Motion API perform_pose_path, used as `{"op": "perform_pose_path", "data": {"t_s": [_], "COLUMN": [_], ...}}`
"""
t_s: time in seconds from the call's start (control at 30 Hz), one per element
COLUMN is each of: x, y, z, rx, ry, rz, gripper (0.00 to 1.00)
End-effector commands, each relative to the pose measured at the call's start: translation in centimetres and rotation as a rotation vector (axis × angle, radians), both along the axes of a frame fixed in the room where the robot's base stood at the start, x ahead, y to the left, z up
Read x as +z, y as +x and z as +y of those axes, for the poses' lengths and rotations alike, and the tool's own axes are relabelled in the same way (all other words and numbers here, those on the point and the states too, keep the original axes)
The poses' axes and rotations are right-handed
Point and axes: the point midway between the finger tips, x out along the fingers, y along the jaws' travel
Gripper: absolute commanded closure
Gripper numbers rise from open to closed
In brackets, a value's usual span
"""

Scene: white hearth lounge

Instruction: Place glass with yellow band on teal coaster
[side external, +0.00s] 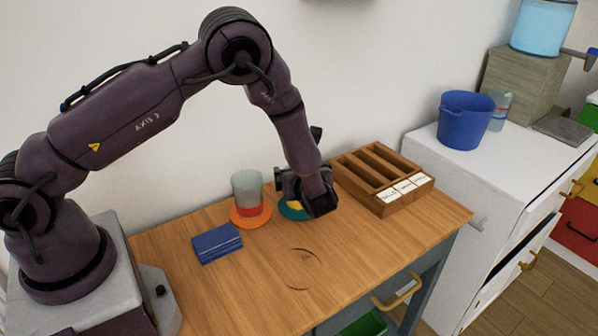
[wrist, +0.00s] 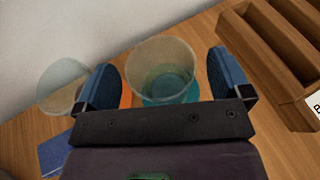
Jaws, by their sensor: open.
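The glass with the yellow band (side external: 297,205) is mostly hidden behind my gripper (side external: 306,197) in the side view; a bit of yellow shows. In the wrist view the clear glass (wrist: 160,62) stands between the two blue fingers of my gripper (wrist: 165,80), which are apart. Gaps show on both sides of its rim. The teal coaster (side external: 287,213) lies under the glass on the wooden table. It also shows through and beside the glass in the wrist view (wrist: 183,92). The glass looks upright over the coaster; its base contact is hard to see.
A glass with a red band (side external: 247,190) stands on an orange coaster (side external: 237,221) close by on the left. A wooden compartment box (side external: 411,205) is close on the right. A blue stack (side external: 217,243) lies front left. The table front is clear around a dark ring mark (side external: 303,270).

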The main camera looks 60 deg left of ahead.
Motion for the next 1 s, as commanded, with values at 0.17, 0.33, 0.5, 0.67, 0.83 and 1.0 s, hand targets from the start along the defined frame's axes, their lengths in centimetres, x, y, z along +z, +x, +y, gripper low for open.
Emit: {"op": "perform_pose_path", "data": {"t_s": [0.17,0.33,0.5,0.67,0.83,1.0], "x": [1.4,2.6,3.3,3.5,5.4,10.9], "y": [-1.4,-2.7,-3.4,-3.7,-4.2,-7.0], "z": [-3.6,-6.5,-8.2,-8.7,-7.9,-5.7], "rx": [-0.006,-0.004,-0.002,0.001,0.077,0.333], "ry": [0.001,0.000,0.001,0.001,-0.061,-0.280], "rz": [-0.001,0.000,0.000,0.001,-0.047,-0.207], "gripper": [0.04,0.04,0.04,0.04,0.04,0.04]}}
